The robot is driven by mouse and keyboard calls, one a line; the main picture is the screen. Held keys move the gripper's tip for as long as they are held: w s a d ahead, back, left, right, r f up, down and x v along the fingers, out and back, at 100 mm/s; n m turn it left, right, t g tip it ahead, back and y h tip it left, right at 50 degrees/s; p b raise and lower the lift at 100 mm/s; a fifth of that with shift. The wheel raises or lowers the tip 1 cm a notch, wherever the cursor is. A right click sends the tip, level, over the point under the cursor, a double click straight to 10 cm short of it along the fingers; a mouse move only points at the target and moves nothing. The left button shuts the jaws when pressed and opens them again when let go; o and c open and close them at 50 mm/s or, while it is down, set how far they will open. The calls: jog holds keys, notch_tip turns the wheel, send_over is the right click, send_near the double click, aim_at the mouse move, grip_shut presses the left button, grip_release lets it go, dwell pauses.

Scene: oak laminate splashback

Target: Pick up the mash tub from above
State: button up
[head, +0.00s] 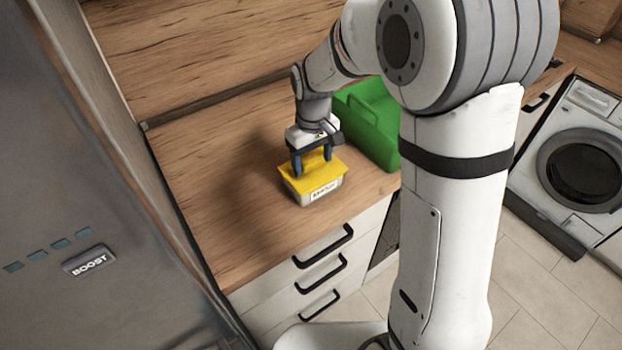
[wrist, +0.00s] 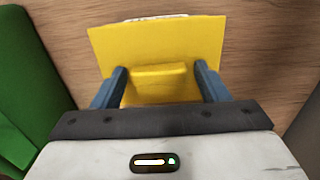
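The mash tub (head: 316,187) is a pale tub with a yellow lid and a white label, standing upright on the wooden worktop. Its label lettering is too small to read surely. My gripper (head: 312,160) points down over the lid, with its two blue fingers apart and the tips close to the lid. In the wrist view the yellow lid (wrist: 207,45) fills the middle, and its raised grip (wrist: 158,78) lies between the fingers. A gap shows beside the right finger; the left finger is nearer the grip. I cannot tell whether it touches.
A green container (head: 368,122) stands close behind and right of the tub; its side also shows at the left of the wrist view (wrist: 28,85). The worktop (head: 215,190) is clear to the left. The front edge, above drawers (head: 318,262), is near the tub.

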jog(key=c, duration=1.4)
grip_shut()
